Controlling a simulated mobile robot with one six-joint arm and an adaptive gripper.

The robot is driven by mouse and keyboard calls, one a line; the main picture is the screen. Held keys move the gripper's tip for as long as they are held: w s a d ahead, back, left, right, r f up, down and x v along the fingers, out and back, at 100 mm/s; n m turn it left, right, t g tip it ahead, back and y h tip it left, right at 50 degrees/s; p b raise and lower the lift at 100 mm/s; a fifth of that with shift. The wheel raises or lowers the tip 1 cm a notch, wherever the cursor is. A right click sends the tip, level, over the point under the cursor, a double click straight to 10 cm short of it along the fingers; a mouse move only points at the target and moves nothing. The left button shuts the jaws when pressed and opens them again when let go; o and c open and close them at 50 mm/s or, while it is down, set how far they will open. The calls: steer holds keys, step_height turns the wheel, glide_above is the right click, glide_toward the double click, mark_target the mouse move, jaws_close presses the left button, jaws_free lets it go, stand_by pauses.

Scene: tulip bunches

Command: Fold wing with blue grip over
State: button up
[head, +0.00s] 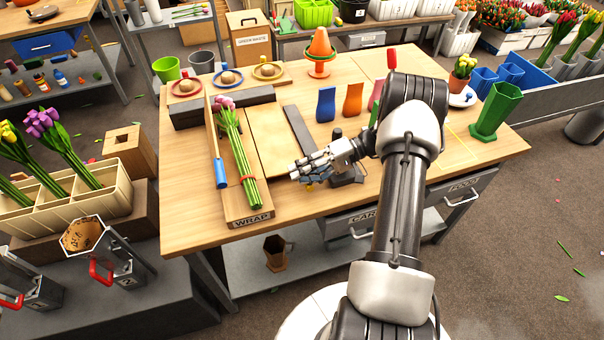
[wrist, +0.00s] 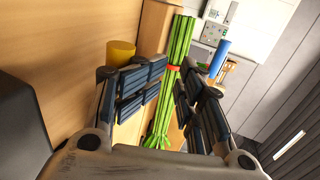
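The wrap station (head: 250,218), labelled WRAP, is on the wooden table. A tulip bunch (head: 238,150) with purple heads, green stems and a red band lies on it. The wing with blue grip (head: 212,130) is a narrow wooden panel along the bunch's left side. Its blue grip (head: 221,173) also shows in the wrist view (wrist: 220,57), beyond the stems. My gripper (head: 308,168) is right of the bunch, apart from the blue grip. In the wrist view its fingers (wrist: 172,100) are spread, with nothing visibly held; the stems appear behind the gap.
A yellow grip (wrist: 121,50) is close to my left finger. A flat tan panel (head: 268,140) and a dark strip (head: 298,132) lie right of the bunch. Blue (head: 326,104) and orange (head: 352,100) pieces stand farther back. A green vase (head: 497,110) is at right.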

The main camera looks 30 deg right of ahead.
steer(key=v, duration=0.7)
steer(key=shift+s+d+f, duration=0.1)
steer(key=shift+d, duration=0.4)
steer(key=shift+r, duration=0.25)
